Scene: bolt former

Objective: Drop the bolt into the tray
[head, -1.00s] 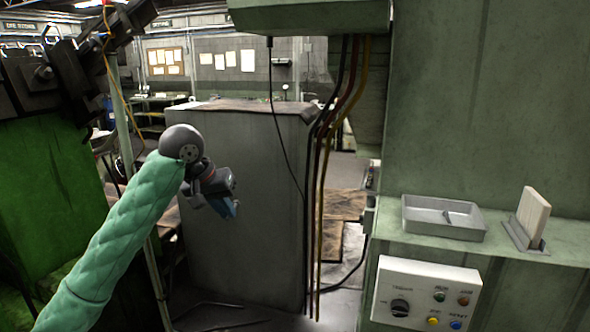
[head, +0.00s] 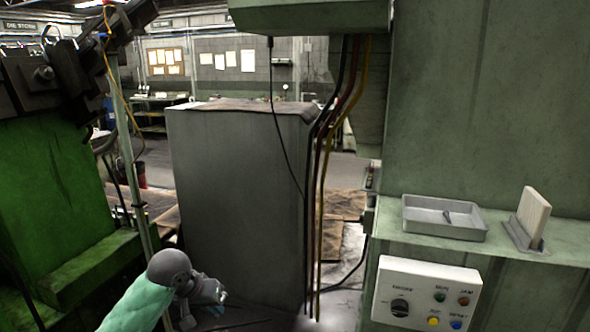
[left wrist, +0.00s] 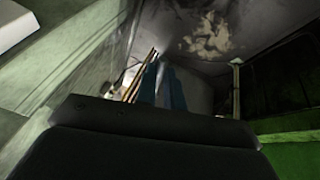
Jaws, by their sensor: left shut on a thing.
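The tray (head: 412,216) is a shallow grey box on the green machine's ledge at right. A small dark thing (head: 448,216) lies in it, too small to name surely. My left gripper (head: 188,319) is low at the lower left, far from the tray and below its level in the picture. Its blue fingers also show in the left wrist view (left wrist: 162,88). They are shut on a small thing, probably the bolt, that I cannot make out. My right gripper is not in view.
A pale block in a grey holder (head: 532,216) stands right of the tray. A control panel (head: 427,308) with knob and buttons is below the ledge. Hoses (head: 322,200) hang before a large grey cabinet (head: 240,200). A green machine (head: 50,200) stands at left.

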